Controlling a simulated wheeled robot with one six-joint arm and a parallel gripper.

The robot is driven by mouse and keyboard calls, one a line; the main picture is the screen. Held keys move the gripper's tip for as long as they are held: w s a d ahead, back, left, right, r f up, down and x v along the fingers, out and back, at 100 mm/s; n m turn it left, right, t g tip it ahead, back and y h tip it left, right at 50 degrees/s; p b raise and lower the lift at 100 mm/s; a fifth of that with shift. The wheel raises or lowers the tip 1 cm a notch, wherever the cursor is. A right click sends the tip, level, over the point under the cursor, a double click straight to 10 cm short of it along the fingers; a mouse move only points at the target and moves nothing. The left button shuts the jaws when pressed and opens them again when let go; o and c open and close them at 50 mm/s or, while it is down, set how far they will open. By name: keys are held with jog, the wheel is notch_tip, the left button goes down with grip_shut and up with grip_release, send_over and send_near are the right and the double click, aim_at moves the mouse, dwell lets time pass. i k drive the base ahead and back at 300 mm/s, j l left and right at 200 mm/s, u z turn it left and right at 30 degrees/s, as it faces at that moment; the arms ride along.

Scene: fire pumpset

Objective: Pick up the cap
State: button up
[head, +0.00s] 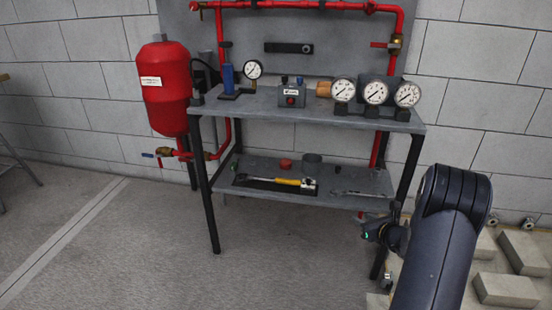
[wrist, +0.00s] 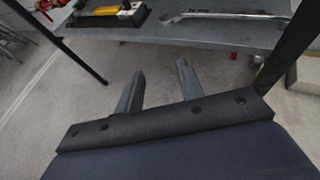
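A small red round piece (head: 286,164) that looks like a cap lies toward the back of the lower shelf (head: 222,187) of the workbench. I cannot clearly make it out in the wrist view. My gripper (wrist: 160,69) is open, with its two fingers apart and nothing between them. In the wrist view the fingers point toward the shelf's front edge, over the grey floor. In the head view the gripper (head: 366,229) is partly seen beside the bench's front right leg, right of and apart from the red piece.
A yellow-handled hammer (head: 270,180) and a wrench (head: 358,194) lie toward the shelf's front. A dark cylinder (head: 312,164) stands right of the red piece. The upper tabletop with gauges (head: 375,92) overhangs the shelf. Grey blocks (head: 506,290) lie at right.

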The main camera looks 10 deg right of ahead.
aim_at(285, 164)
jog(key=i+j+z, duration=0.1)
jog(key=i+j, duration=1.05)
